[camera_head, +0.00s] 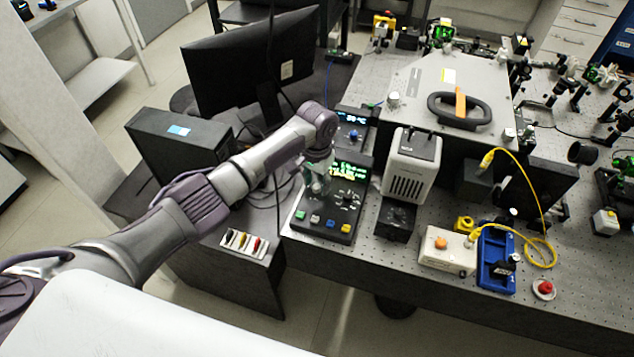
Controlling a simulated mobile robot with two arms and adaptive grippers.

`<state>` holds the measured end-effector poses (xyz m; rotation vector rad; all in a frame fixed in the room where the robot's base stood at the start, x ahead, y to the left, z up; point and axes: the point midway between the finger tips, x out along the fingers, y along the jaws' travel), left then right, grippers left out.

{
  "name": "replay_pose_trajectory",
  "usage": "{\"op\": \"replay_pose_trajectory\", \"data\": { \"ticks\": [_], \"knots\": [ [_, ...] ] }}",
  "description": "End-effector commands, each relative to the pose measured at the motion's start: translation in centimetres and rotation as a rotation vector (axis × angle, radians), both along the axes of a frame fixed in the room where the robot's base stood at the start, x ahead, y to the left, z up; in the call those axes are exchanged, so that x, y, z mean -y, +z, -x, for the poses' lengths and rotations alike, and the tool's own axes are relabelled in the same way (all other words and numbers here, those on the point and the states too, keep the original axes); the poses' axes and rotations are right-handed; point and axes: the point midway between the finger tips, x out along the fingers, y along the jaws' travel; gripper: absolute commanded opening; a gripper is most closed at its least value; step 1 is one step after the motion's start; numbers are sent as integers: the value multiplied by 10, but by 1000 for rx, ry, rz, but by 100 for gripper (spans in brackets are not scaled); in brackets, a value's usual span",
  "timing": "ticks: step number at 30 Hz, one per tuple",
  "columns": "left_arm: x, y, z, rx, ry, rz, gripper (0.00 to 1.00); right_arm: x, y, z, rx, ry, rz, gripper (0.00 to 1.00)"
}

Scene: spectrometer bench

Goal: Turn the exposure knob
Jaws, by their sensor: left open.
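A black control box (323,226) lies at the left end of the metal bench. I cannot tell which knob is the exposure knob. My left gripper (318,187) points down over the left part of this box, beside the display. It is open, and its fingers are small and partly blurred against the panel. I cannot tell whether it touches anything. My right gripper is not in view.
A second box with a blue display (353,134) stands behind. A white and black device (411,167) stands to the right. Farther right are a beige box (447,250), a blue holder (496,262), a yellow cable (541,218) and a red button (545,287). A monitor (245,62) stands behind my arm.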

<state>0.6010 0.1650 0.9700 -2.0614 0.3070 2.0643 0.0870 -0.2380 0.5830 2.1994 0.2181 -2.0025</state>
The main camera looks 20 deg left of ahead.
Motion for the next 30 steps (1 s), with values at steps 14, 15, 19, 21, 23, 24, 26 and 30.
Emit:
{"op": "replay_pose_trajectory", "data": {
  "ticks": [14, 15, 19, 21, 23, 24, 26, 30],
  "knots": [
    [0, 93, -1, 6, -1, 1, 47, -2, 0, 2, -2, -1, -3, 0],
    [0, 98, -1, 5, -1, 1, 47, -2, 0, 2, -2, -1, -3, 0],
    [0, 110, -1, 3, 0, 1, 47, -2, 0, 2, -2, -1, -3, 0],
    [0, 113, -1, 3, 0, 1, 47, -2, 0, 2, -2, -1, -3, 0],
    [0, 114, -1, 3, 0, 1, 47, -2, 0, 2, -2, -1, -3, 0],
    [0, 114, -1, 3, 0, 1, 47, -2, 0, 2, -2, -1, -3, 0],
    [0, 114, -1, 3, 0, 1, 47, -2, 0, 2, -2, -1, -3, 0],
    [0, 114, -1, 3, 0, 1, 47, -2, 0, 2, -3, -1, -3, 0]
  ]
}}
